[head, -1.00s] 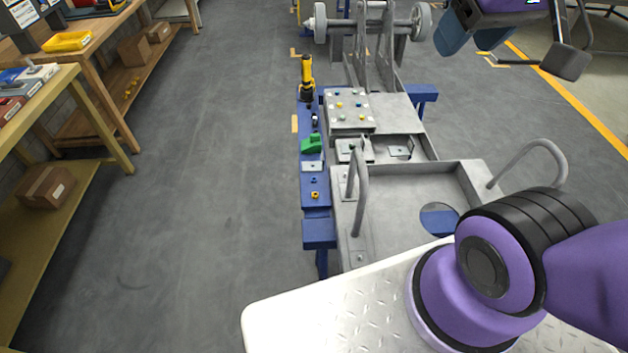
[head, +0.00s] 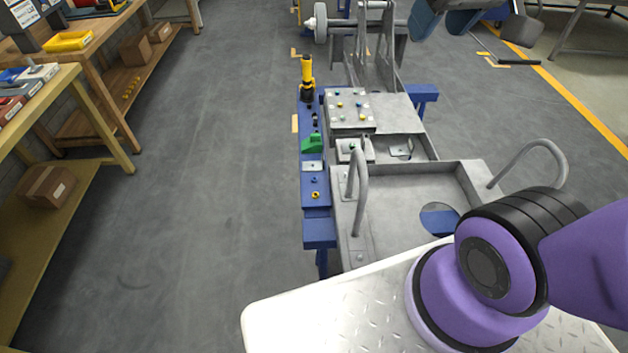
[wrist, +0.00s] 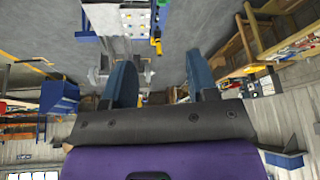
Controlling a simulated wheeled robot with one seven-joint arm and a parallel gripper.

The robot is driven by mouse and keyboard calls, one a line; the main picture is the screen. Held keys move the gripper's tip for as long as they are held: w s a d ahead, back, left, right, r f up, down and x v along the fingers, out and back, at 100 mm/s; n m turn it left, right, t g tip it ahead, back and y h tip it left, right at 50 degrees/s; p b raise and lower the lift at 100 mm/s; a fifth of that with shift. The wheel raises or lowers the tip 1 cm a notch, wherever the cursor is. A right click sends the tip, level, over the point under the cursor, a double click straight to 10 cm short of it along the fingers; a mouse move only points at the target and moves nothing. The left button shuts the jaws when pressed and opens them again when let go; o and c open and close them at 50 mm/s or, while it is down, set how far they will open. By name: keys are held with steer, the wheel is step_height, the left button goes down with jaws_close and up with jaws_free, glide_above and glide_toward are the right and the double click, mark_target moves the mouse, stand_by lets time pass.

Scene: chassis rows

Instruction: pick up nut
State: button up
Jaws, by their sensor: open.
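A small orange-yellow nut (head: 316,195) lies on the narrow blue rail (head: 316,211) along the left side of the grey chassis. It sits near the front end of that rail. I cannot make the nut out in the wrist view. My gripper (head: 444,22) is high at the top right of the head view, far from the nut, and cut off by the edge. In the wrist view my gripper (wrist: 160,78) shows two blue fingers spread apart with nothing between them.
The grey chassis (head: 405,208) has two upright tube handles, one close beside the rail near the nut. A green part (head: 312,143) and a yellow-and-black tool (head: 307,78) stand farther along the rail. Wooden benches (head: 70,100) are at left, with clear floor between.

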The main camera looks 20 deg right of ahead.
steer(key=w+f, duration=0.2)
steer(key=w, duration=0.5)
steer(key=n+g, duration=0.2)
steer(key=g, duration=0.2)
glide_above(314, 177)
step_height(314, 177, down, 34)
steer(key=shift+n+g, duration=0.3)
steer(key=shift+g, duration=0.1)
steer(key=shift+s+a+f, duration=0.1)
steer(key=shift+s+f, duration=0.1)
steer(key=shift+f, duration=6.8)
steer(key=shift+s+f, duration=0.15)
steer(key=shift+f, duration=6.85)
steer(key=c, duration=0.9)
